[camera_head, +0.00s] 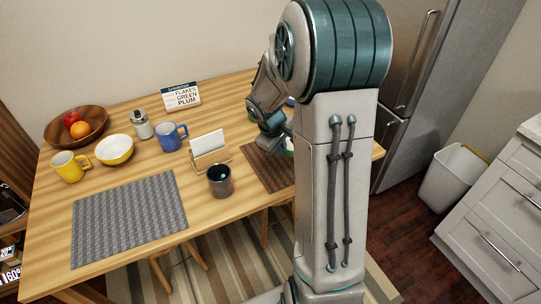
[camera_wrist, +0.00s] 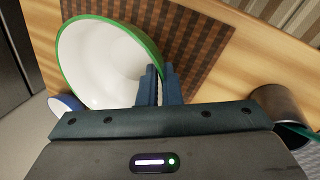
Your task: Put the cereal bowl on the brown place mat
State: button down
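A white bowl with a green rim (camera_wrist: 100,65) fills the left of the wrist view, seen from close above. My gripper (camera_wrist: 160,72) has its two blue fingers close together with the bowl's near rim between them. The brown checked place mat (camera_wrist: 208,38) lies behind and partly under the bowl's outline; I cannot tell whether the bowl touches it. In the head view the brown mat (camera_head: 262,166) is right of centre, partly hidden by my arm. Only a sliver of the green-rimmed bowl (camera_head: 289,147) shows there, and my fingers are hidden.
A dark mug (camera_head: 220,181) and a napkin holder (camera_head: 209,152) stand left of the brown mat. Further left are a grey mat (camera_head: 128,216), blue mug (camera_head: 172,137), yellow bowl (camera_head: 115,150), yellow mug (camera_head: 70,167) and fruit bowl (camera_head: 90,132). A menu sign (camera_head: 181,95) stands behind.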

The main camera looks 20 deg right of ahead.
jog(key=w+f, duration=0.1)
jog(key=w+a+f, duration=0.1)
jog(key=w, duration=0.1)
jog(key=w+a+f, duration=0.1)
jog(key=w, duration=0.1)
jog(key=shift+a+f, duration=0.2)
jog(key=shift+a, duration=0.05)
jog(key=shift+f, duration=1.95)
jog(key=shift+f, duration=0.15)
jog(key=c, duration=1.6)
grip_release()
